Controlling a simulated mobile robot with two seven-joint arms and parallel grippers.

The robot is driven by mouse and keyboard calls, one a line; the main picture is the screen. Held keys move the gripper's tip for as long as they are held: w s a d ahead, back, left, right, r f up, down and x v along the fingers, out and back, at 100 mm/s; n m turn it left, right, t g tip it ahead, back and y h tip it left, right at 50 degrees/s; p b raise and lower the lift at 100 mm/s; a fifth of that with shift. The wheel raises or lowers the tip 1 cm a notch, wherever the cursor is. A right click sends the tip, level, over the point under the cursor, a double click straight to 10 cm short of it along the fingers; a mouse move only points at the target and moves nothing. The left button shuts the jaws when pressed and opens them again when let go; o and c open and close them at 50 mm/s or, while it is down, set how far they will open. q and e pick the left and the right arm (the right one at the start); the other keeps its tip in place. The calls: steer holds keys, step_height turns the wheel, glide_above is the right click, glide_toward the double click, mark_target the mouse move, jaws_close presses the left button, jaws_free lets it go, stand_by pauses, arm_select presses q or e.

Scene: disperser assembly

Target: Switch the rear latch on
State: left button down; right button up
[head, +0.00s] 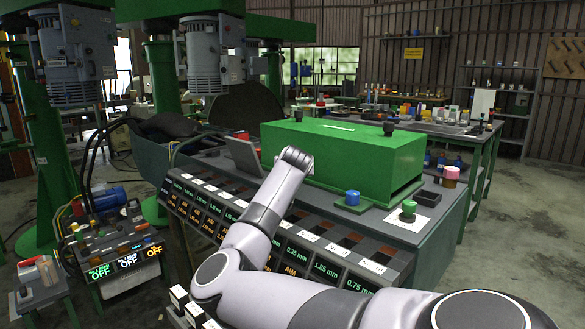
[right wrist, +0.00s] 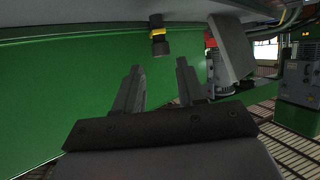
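A green box (head: 345,150) sits on the grey bench in the head view. Two dark knobs stand on its top, one near the far left corner (head: 298,115) and one near the right end (head: 388,129). I cannot tell which is the rear latch. In the right wrist view a black knob with a yellow band (right wrist: 158,36) stands out beyond my fingertips, apart from them. My right gripper (right wrist: 159,75) is open and empty beside a green surface. In the head view my right arm reaches to the box's near left side and its gripper is hidden. My left gripper is out of view.
A row of labelled black trays (head: 290,240) runs along the bench front. A blue-capped knob (head: 352,197) and a green knob (head: 408,206) are right of my arm. A tilted grey panel (head: 243,155) stands left of the box. A grey post (right wrist: 230,48) is right of my fingers.

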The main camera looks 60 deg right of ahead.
steer(key=shift+w+d+f, duration=0.1)
steer(key=shift+w+d, duration=0.3)
steer(key=shift+d, duration=0.25)
steer(key=shift+x, duration=3.1)
jaws_close()
